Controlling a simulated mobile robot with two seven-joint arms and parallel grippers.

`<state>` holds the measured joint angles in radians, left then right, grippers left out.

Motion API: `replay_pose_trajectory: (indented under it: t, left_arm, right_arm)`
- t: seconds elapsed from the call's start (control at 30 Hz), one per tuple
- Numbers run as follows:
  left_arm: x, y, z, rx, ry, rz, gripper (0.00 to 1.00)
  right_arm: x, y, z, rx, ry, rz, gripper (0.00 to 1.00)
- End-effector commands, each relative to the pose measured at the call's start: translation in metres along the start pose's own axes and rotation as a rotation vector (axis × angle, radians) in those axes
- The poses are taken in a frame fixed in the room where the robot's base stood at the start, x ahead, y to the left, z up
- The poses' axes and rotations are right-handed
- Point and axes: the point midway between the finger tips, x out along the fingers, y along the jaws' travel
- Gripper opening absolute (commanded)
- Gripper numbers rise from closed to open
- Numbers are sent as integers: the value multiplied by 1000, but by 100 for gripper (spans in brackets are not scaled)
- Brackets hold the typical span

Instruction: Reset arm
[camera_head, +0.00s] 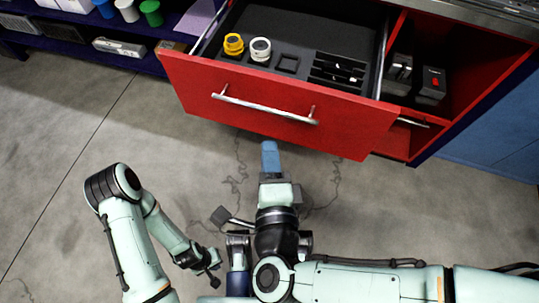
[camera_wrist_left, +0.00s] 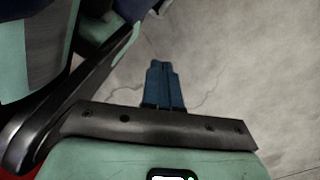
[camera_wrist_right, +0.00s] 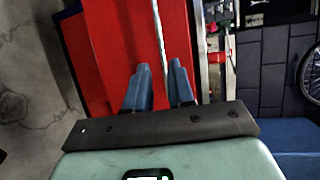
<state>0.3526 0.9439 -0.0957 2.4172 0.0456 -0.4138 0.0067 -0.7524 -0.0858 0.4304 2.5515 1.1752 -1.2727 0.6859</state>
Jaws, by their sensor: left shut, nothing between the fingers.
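My left gripper (camera_wrist_left: 165,85) shows in the left wrist view with its blue fingers together and empty above the bare floor. In the head view its arm bends down on the left, and its fingertips are hard to make out among the arm links. My right gripper (camera_wrist_right: 161,80) has its two blue fingers apart with nothing between them. In the head view the right gripper (camera_head: 270,157) points at the front of the red drawer (camera_head: 200,88), a little short of its silver handle (camera_head: 265,107). The drawer is pulled open.
The drawer holds a yellow round part (camera_head: 233,43), a white round part (camera_head: 260,48) and dark slotted inserts. An open red compartment (camera_head: 465,55) with grey boxes lies right of it. A dark blue shelf (camera_head: 75,52) with cups stands upper left. The floor at left is clear.

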Motion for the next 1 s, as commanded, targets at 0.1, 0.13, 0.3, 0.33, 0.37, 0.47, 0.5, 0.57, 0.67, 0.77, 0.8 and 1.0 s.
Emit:
replay_pose_trajectory:
  t: [0.1,0.13,0.3,0.33,0.37,0.47,0.5,0.57,0.67,0.77,0.8,1.0]
  left_arm:
    - [0,0,0,0,0,0,0]
    - [0,0,0,0,0,0,0]
    - [0,0,0,1,1,0,0]
    - [0,0,0,1,1,0,0]
    - [0,0,0,1,1,0,0]
    - [-6,1,2,4,-2,2,0]
    - [-11,1,5,6,-4,4,0]
    - [-24,3,11,11,-8,8,0]
    - [-60,8,24,26,-15,21,0]
    - [-103,18,37,44,-20,38,0]
    - [-118,22,42,52,-22,46,0]
    - [-188,51,60,95,-33,83,0]
  right_arm:
    - [0,0,0,0,0,0,23]
    - [0,0,0,0,0,0,23]
    - [0,0,0,0,0,0,23]
    - [0,0,0,0,0,0,23]
    - [0,0,0,-1,0,0,23]
    - [6,4,0,-28,2,21,23]
    - [12,8,0,-54,3,43,23]
    - [23,15,-2,-114,2,88,23]
    - [43,32,-10,-252,-12,202,23]
    - [59,59,-27,-405,-53,348,23]
    - [63,72,-35,-464,-82,410,23]
    - [40,160,-86,-703,-339,754,23]
